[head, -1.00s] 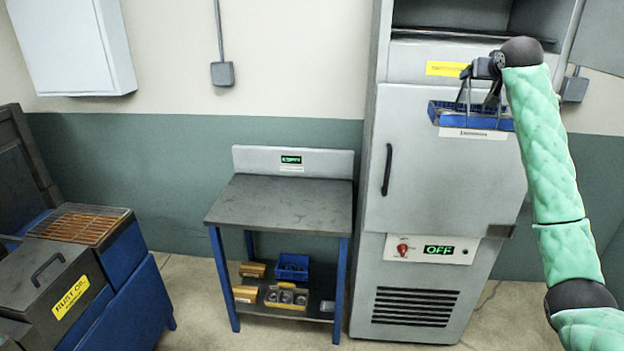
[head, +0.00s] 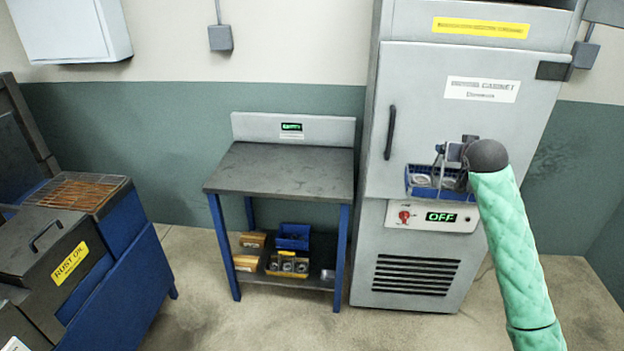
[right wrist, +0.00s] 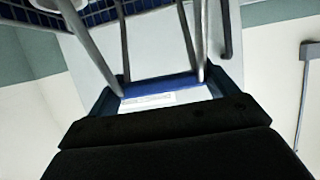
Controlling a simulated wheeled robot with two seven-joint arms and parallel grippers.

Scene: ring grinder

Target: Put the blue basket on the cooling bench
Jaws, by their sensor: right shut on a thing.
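The blue basket (head: 424,190) is a wire basket with grey ring-like parts in it. In the head view it hangs in the air in front of the cabinet door, right of the bench and at about the height of its top in the picture. My right gripper (head: 452,158) is shut on its grey handle. My left gripper is not in view.
The grey cabinet (head: 530,90) stands right of the bench, with a lit OFF panel (head: 441,217). A lower shelf under the bench holds a blue bin (head: 293,237) and small boxes. A rust oil tank (head: 45,250) with a grate stands at the left.

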